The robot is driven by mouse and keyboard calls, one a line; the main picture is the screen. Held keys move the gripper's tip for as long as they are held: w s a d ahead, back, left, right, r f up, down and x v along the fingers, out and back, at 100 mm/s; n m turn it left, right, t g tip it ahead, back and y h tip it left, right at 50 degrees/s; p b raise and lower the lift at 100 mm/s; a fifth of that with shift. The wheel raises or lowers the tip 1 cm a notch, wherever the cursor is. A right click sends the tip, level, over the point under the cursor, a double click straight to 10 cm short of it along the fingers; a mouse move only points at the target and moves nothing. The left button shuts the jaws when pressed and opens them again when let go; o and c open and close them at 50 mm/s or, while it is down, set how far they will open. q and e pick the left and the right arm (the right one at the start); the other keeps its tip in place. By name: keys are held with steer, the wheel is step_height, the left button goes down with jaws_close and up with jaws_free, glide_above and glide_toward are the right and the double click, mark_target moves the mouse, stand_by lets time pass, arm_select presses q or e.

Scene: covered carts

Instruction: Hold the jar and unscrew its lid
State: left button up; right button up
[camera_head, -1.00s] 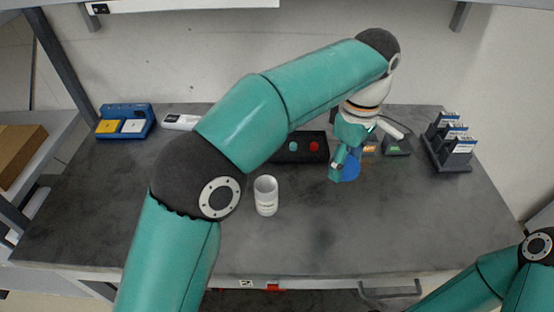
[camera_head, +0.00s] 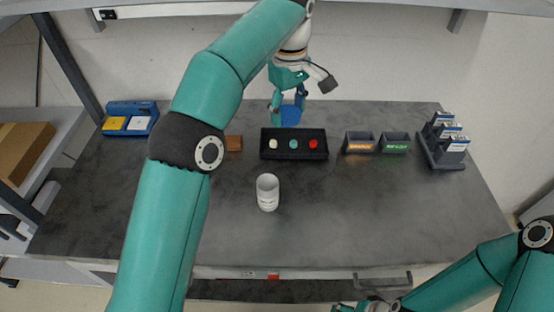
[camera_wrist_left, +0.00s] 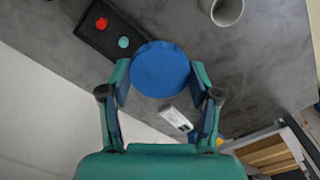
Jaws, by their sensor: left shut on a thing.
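The white jar (camera_head: 268,194) stands upright and open-topped on the grey table, in front of the black button tray; its open mouth also shows at the top of the wrist view (camera_wrist_left: 226,12). The round blue lid (camera_head: 291,116) is off the jar. My left gripper (camera_head: 288,104) is shut on the lid and holds it above the table's back part, behind the button tray. In the wrist view the lid (camera_wrist_left: 160,69) sits between the two fingers. My right gripper (camera_head: 368,306) is partly cut off at the bottom edge of the head view; its fingers do not show clearly.
A black tray (camera_head: 294,153) with white, teal and red buttons lies mid-table. Two grey bins (camera_head: 376,146) and a rack (camera_head: 443,153) stand to the right. A blue holder (camera_head: 130,117) is at back left. A small brown block (camera_head: 234,143) lies nearby. The front right table is clear.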

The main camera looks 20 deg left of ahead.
arm_select(q)
steer(key=b, duration=0.3)
glide_toward(285, 172)
step_height(285, 172, down, 2)
steer(key=shift+f, duration=2.6)
steer(key=shift+f, duration=0.2)
steer(key=o, duration=1)
steer(key=shift+r, duration=0.1)
